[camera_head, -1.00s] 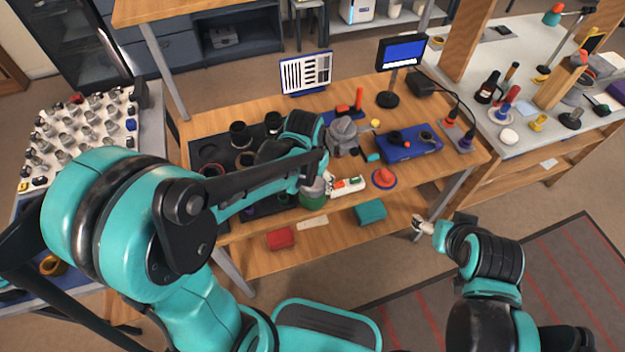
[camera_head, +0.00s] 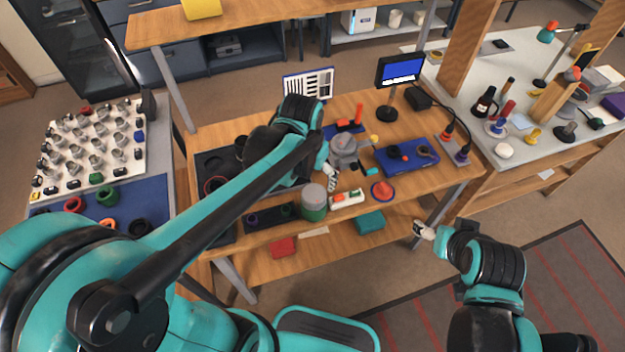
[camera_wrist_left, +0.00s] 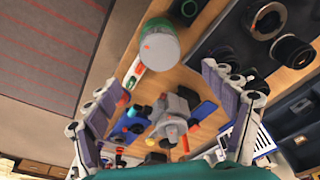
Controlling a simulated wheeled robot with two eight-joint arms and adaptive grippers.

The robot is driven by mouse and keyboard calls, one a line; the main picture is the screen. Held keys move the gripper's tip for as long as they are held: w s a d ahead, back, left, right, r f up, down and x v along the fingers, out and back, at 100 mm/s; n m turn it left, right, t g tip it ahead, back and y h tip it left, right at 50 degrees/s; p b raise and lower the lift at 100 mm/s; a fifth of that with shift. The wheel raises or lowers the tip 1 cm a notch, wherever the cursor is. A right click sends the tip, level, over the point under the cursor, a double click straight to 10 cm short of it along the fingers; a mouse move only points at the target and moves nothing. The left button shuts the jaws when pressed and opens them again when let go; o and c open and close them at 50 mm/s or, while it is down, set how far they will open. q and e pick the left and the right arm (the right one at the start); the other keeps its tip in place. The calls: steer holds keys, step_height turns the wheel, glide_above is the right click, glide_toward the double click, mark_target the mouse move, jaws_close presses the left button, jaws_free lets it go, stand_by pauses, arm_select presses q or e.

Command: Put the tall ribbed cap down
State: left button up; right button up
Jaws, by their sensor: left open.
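A cylinder with a pale grey top and green lower part (camera_head: 314,204) stands upright near the front edge of the wooden table. I cannot make out ribs, so I cannot tell if it is the tall ribbed cap. It also shows in the left wrist view (camera_wrist_left: 159,48), outside my fingers. My left gripper (camera_head: 331,178) is just right of and behind it, apart from it. In the left wrist view my left gripper (camera_wrist_left: 165,105) is wide open with nothing between its fingers. My right gripper (camera_head: 423,231) is empty-looking, off the table's front right; its opening is unclear.
A grey device (camera_head: 345,150) stands behind my left gripper. A white block with coloured parts (camera_head: 347,198) and a red knob on a blue base (camera_head: 381,190) lie right of the cylinder. A blue tray (camera_head: 407,158) and a monitor (camera_head: 400,72) are farther right.

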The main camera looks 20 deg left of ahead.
arm_select(q)
steer(key=s+a+r+n+t, duration=0.2)
steer(key=s+a+r+t, duration=0.2)
steer(key=s, duration=0.4)
steer(key=shift+s+a+r+t, duration=0.15)
steer(key=shift+s+t, duration=0.25)
steer(key=shift+t, duration=0.3)
steer(key=shift+f+b, duration=0.45)
steer(key=shift+f, duration=0.1)
